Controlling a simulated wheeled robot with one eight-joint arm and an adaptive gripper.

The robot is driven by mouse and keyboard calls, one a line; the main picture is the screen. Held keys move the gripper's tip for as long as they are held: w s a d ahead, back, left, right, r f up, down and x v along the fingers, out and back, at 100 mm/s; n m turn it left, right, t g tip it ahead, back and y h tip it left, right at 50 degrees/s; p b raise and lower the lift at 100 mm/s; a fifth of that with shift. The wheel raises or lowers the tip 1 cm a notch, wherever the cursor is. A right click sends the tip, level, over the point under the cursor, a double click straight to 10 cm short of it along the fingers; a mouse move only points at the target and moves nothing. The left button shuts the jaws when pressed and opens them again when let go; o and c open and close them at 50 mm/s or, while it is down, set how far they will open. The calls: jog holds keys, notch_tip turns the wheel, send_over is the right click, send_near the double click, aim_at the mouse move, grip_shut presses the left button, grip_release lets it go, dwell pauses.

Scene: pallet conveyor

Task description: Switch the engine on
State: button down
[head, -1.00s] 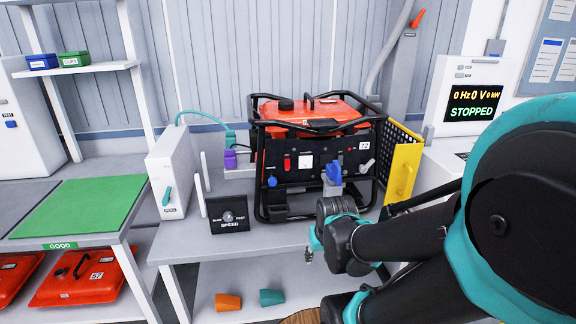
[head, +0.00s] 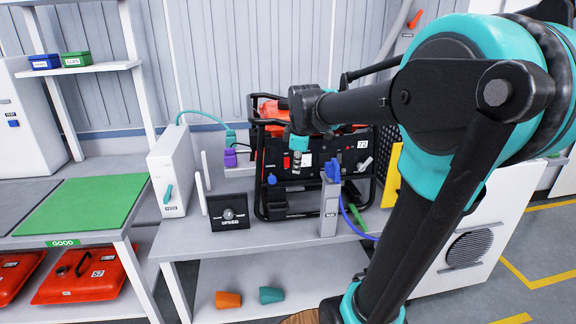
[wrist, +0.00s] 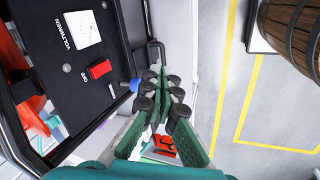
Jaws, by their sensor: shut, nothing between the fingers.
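The engine is a generator (head: 275,204) with an orange top, a black frame and a black front panel, standing on the bench. A red switch (head: 286,163) shows on the panel's left half; in the wrist view the red switch (wrist: 100,69) sits beside the word OFF, near a white voltmeter (wrist: 82,30). My gripper (head: 296,166) is in front of the panel, just right of the switch in the head view. In the wrist view my gripper's green fingers (wrist: 164,92) are shut and empty, apart from the switch. My arm hides part of the generator.
A SPEED dial box (head: 230,214), a white lever box (head: 172,178) and a grey post (head: 329,210) with a blue plug stand on the bench. A blue cable (head: 352,222) runs behind the post.

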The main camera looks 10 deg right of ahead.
aim_at(288, 163)
jog(key=w+a+r+n, duration=0.1)
jog(key=w+r+n, duration=0.2)
jog(key=r, duration=0.2)
jog(key=shift+w+r+n, duration=0.2)
jog(key=shift+r+n, duration=0.05)
jog(key=shift+n, duration=0.15)
jog(key=shift+a, duration=0.1)
jog(key=x, duration=0.3)
jog(key=w+x, duration=0.1)
jog(key=x, duration=0.3)
jog(key=w+x, duration=0.1)
jog(key=x, duration=0.3)
jog(key=shift+w+r, duration=0.25)
jog(key=shift+w, duration=0.55)
